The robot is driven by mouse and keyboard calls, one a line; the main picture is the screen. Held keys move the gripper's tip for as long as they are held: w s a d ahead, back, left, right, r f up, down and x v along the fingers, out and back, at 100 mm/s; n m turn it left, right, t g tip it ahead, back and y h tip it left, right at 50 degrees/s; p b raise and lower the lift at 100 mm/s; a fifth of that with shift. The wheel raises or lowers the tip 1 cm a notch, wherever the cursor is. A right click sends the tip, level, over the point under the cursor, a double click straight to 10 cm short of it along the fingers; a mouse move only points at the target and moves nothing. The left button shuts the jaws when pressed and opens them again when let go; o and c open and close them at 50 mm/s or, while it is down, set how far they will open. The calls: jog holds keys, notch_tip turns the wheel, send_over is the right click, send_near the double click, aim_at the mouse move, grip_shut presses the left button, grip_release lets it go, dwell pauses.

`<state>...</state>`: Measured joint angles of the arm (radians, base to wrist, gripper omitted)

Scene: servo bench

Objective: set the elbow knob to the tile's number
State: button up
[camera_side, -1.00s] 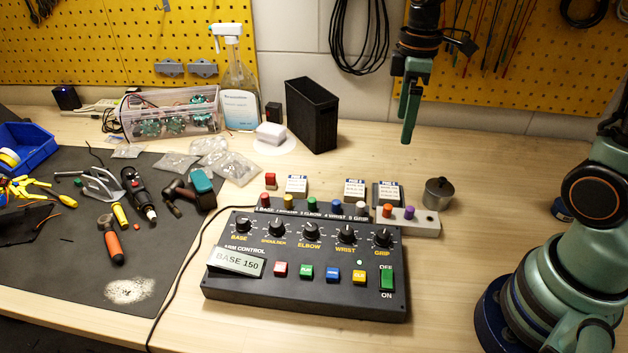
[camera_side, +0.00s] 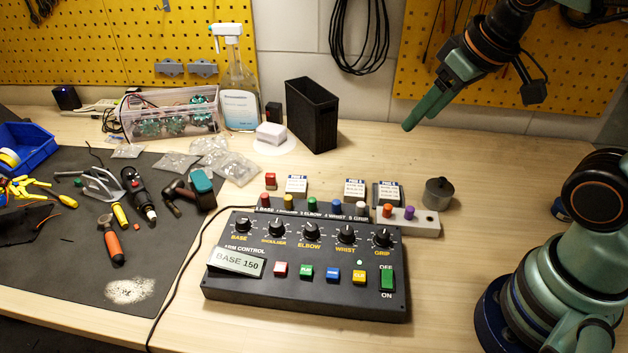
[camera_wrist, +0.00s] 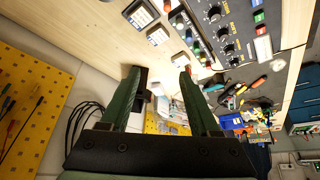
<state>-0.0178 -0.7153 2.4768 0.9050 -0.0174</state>
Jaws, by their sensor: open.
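The black arm control box (camera_side: 300,300) sits on the wooden bench with a row of knobs. The elbow knob (camera_side: 310,232) is the middle one, between shoulder and wrist; its setting is too small to read. The display (camera_side: 236,262) reads BASE 150. Small white tiles with blue tops, one of them the tile (camera_side: 355,186), lie behind the box; their print is too small to read. My gripper (camera_side: 418,118) is up at the back right, tilted, well clear of the box. In the wrist view my gripper (camera_wrist: 163,75) has its fingers apart with nothing between them.
A strip with coloured pegs (camera_side: 400,216) runs along the box's back edge. A metal pot (camera_side: 439,193) stands right of it. A black bin (camera_side: 312,115) and a spray bottle (camera_side: 238,85) stand at the back. Tools lie on the dark mat (camera_side: 60,260) at left.

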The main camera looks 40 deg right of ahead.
jog(key=w+a+f+n+g, duration=0.2)
jog(key=w+a+n+g, duration=0.1)
jog(key=w+a+n, duration=0.4)
jog(key=n+g, duration=0.2)
jog(key=n, duration=0.2)
send_over(312, 226)
notch_tip(312, 226, down, 6)
notch_tip(312, 226, down, 12)
jog(key=shift+f, duration=0.1)
jog(key=shift+c, duration=0.3)
grip_shut()
